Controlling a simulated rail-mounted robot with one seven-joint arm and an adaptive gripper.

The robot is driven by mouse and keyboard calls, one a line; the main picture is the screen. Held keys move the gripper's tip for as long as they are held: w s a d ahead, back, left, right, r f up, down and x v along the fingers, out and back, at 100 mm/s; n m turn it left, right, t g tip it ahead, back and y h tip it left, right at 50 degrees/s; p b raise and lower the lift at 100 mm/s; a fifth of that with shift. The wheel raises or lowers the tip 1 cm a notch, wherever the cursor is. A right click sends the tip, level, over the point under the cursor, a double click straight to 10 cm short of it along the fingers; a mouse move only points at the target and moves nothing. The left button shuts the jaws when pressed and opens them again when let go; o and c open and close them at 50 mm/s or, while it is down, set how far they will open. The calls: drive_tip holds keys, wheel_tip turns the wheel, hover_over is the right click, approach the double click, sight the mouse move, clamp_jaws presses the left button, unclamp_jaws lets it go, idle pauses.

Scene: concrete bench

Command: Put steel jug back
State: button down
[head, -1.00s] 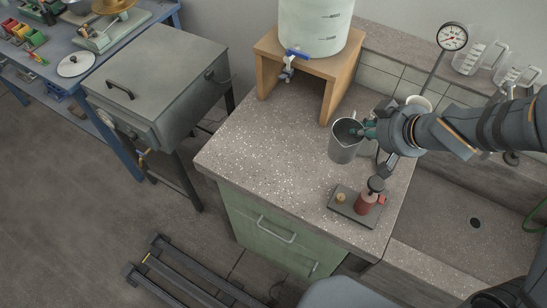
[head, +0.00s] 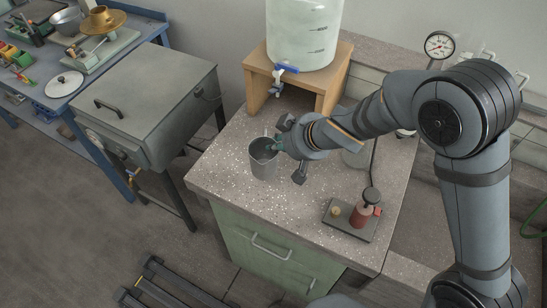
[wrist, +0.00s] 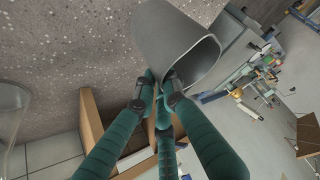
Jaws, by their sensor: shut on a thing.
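The steel jug (head: 262,162) is a plain grey metal vessel near the left front part of the speckled bench top (head: 225,175). It looks upright in the head view; I cannot tell whether its base touches the bench. My gripper (head: 279,146) is shut on its right side at the rim. In the wrist view the green fingers of my gripper (wrist: 158,88) pinch the edge of the steel jug (wrist: 172,45), whose open mouth faces right in that picture. My arm hides part of the bench behind.
A wooden stand (head: 255,87) with a white water tank (head: 303,35) and blue tap is behind the jug. A clear vessel (head: 356,155) is half hidden by my arm. A dark plate with a red device (head: 361,215) sits at front right. The front left bench is clear.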

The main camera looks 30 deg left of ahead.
sight(274, 154)
drive_tip(key=shift+a+f, duration=0.2)
drive_tip(key=shift+a, duration=0.15)
drive_tip(key=shift+f, duration=0.35)
wheel_tip(274, 154, down, 3)
drive_tip(key=shift+f+b, duration=0.2)
drive_tip(key=shift+b, duration=0.85)
drive_tip(key=c, duration=1.8)
unclamp_jaws()
